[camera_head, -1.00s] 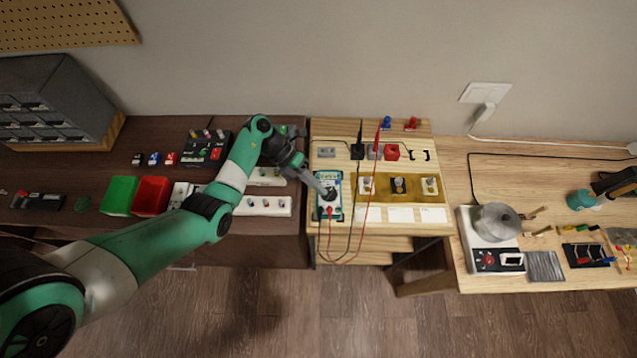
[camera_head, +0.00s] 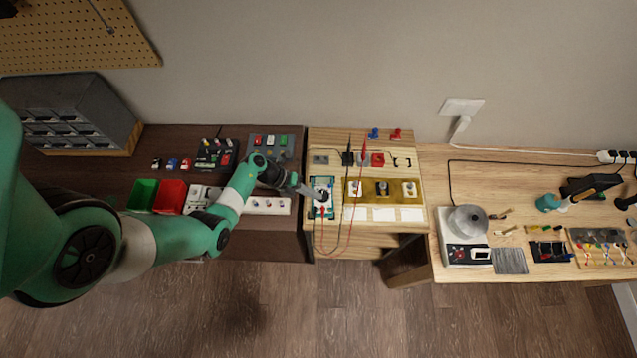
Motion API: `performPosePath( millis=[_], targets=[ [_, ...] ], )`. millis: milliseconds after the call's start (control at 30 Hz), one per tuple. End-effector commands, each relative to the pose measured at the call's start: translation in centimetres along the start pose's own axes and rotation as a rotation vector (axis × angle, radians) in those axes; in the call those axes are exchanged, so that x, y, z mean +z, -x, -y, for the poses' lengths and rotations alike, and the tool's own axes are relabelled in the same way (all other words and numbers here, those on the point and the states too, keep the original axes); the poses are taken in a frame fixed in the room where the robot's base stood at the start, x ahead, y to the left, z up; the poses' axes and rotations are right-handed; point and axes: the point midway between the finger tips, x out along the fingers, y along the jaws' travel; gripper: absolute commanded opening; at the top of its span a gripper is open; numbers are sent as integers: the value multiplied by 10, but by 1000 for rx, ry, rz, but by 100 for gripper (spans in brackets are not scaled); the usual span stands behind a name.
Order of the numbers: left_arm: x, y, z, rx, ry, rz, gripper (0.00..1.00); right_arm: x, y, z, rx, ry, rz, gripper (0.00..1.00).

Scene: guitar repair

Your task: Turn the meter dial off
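The meter (camera_head: 323,182) is a small teal-edged unit with a pale face, lying at the left edge of the light wooden bench. Its dark dial (camera_head: 322,196) is partly hidden by my gripper and its setting is too small to read. Whether the fingers are open or shut, or touch the dial, I cannot tell. A red plug sits in the meter's lower part. My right gripper is not in view.
Red and black probe leads (camera_head: 348,200) loop from the meter over the bench's front. A gold panel (camera_head: 369,189) with several knobs lies right of the meter. Green (camera_head: 143,194) and red (camera_head: 172,196) bins stand left. A pot (camera_head: 467,221) stands on the right bench.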

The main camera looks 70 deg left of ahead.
Motion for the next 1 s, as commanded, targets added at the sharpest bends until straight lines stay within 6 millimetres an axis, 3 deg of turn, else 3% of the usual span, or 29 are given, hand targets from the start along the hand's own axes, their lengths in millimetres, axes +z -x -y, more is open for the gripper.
performPosePath(
  millis=[567,1000],
  targets=[
    [-2,-1,-2,1,1,-6,0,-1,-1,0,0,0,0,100],
    [15,-3,1,1,0,0,0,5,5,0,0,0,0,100]
  ],
)
